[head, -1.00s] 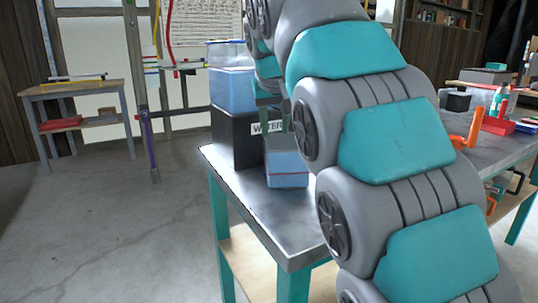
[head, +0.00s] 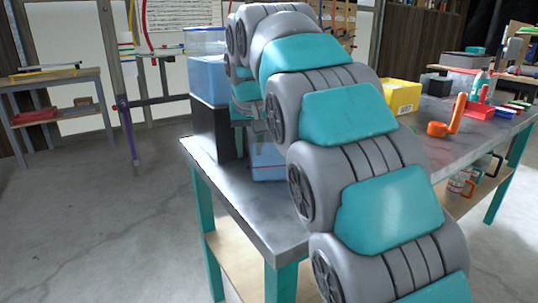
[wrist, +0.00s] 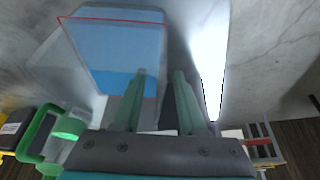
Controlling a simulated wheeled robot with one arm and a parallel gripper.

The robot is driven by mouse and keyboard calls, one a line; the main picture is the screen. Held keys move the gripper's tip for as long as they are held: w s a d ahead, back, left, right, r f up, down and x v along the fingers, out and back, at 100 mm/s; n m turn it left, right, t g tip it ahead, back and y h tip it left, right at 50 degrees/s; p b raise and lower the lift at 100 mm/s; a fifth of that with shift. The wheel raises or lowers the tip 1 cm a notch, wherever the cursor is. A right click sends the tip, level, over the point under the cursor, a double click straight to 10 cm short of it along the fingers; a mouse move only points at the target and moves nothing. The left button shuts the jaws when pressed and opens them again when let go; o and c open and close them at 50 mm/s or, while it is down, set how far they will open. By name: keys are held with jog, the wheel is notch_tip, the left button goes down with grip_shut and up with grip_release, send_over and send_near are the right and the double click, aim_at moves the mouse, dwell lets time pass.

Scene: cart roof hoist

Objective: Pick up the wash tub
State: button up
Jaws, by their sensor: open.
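The wash tub (head: 268,163) appears to be the small see-through box with blue water and a red line, standing on the metal table. In the head view my arm and gripper hide much of it. It also shows in the wrist view (wrist: 115,50), to the left of and beyond my fingertips. My gripper (wrist: 160,76) is open, with two green fingers apart and nothing visible between them. The left finger overlaps the tub's near right corner in the picture; I cannot tell whether they touch. In the head view my gripper is mostly hidden behind my arm.
A black box (head: 211,130) with clear blue-filled containers (head: 209,78) on top stands at the table's (head: 237,207) back left, close to the tub. A yellow bin (head: 402,97) and an orange item (head: 437,129) stand farther right. Floor is clear at left.

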jog(key=shift+x, duration=1.25)
grip_shut()
dwell(0.4)
